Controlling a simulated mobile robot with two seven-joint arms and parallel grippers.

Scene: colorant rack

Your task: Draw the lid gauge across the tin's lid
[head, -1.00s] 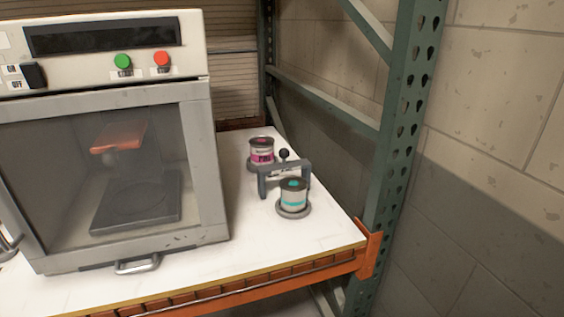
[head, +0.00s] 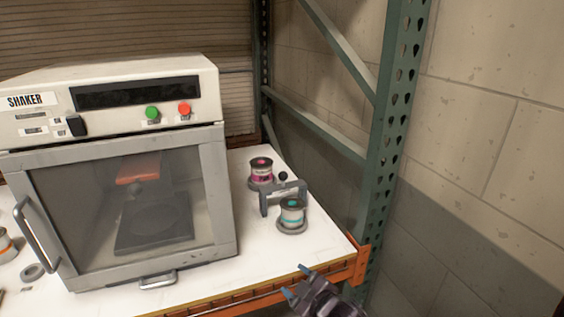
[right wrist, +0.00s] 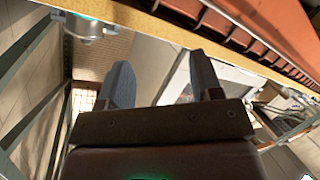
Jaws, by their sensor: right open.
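The lid gauge (head: 270,201) is a dark grey bridge-shaped frame with a black ball knob (head: 283,176) on top. It stands on the white shelf between two tins. The teal-banded tin (head: 292,214), with a teal spot on its dark lid, stands in front of it on a round grey base. The magenta-banded tin (head: 261,171) stands behind it. My right gripper (head: 296,281) is open and empty at the shelf's front edge, below and in front of the teal tin. Its two fingers stand apart in the right wrist view (right wrist: 164,85). My left gripper is not in view.
A shaker cabinet (head: 226,200) with a glass door fills the left of the shelf. A green rack post (head: 388,130) and an orange beam (head: 240,302) bound the right and front. An orange-banded tin (head: 5,246) and a grey ring (head: 32,271) lie at far left.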

